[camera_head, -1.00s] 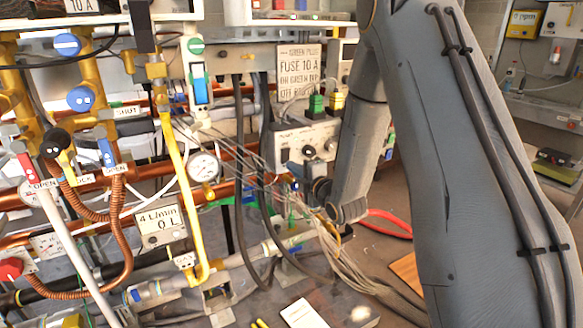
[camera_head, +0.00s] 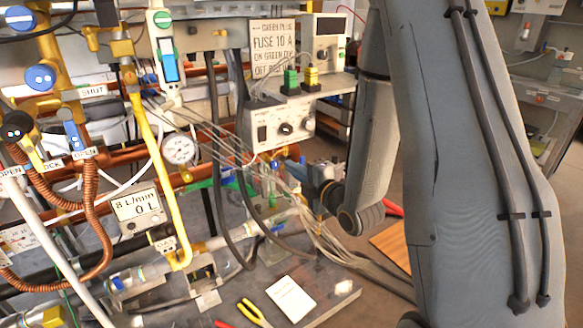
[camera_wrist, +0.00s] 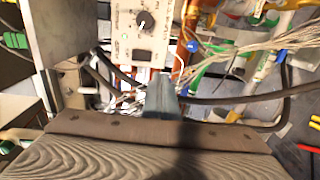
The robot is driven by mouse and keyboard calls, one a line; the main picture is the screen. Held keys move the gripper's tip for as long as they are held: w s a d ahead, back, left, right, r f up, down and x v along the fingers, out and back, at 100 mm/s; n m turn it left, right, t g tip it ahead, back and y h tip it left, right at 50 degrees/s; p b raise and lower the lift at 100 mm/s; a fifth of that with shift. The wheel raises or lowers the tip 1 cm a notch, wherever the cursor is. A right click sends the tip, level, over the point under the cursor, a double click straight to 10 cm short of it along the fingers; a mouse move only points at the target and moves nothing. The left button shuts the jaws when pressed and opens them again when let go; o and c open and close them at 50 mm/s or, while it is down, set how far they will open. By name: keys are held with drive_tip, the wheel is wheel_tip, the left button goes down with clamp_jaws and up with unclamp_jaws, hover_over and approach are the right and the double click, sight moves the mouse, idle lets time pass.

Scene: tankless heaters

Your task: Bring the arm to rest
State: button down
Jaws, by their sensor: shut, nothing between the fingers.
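My arm (camera_head: 475,170) stands large on the right side of the head view. Its upper link rises past the top edge, and a thinner grey link hangs down to the wrist (camera_head: 360,218). My gripper (camera_wrist: 162,97) shows at the bottom middle of the wrist view, its grey fingers together and empty. It points toward a white control box with a black knob (camera_wrist: 143,20) and wires. I cannot tell from the wrist view whether the fingers touch anything. In the head view the gripper is small and partly hidden behind the wrist.
Near the wrist are a white control box (camera_head: 280,127) and a bundle of loose wires (camera_head: 318,228). Pipes, a gauge (camera_head: 180,149) and a flow display (camera_head: 139,210) fill the left. Yellow pliers (camera_head: 254,312) and a white card (camera_head: 290,300) lie on the bench. Brown floor shows beyond it.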

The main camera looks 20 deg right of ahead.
drive_tip(key=s+r+m+g+h+p, duration=0.1)
drive_tip(key=s+r+m+g+p, duration=0.1)
drive_tip(key=s+m+g, duration=0.3)
drive_tip(key=s+r+m+g+h+p, duration=0.2)
drive_tip(key=s+m+g+p, duration=0.2)
drive_tip(key=s+m, duration=0.5)
drive_tip(key=s+r+m+g+h+p, duration=0.2)
drive_tip(key=s+m+g, duration=0.5)
drive_tip(key=s, duration=0.8)
drive_tip(key=shift+a+r+m+p, duration=0.3)
drive_tip(key=shift+a+r+p, duration=0.1)
drive_tip(key=shift+p, duration=0.2)
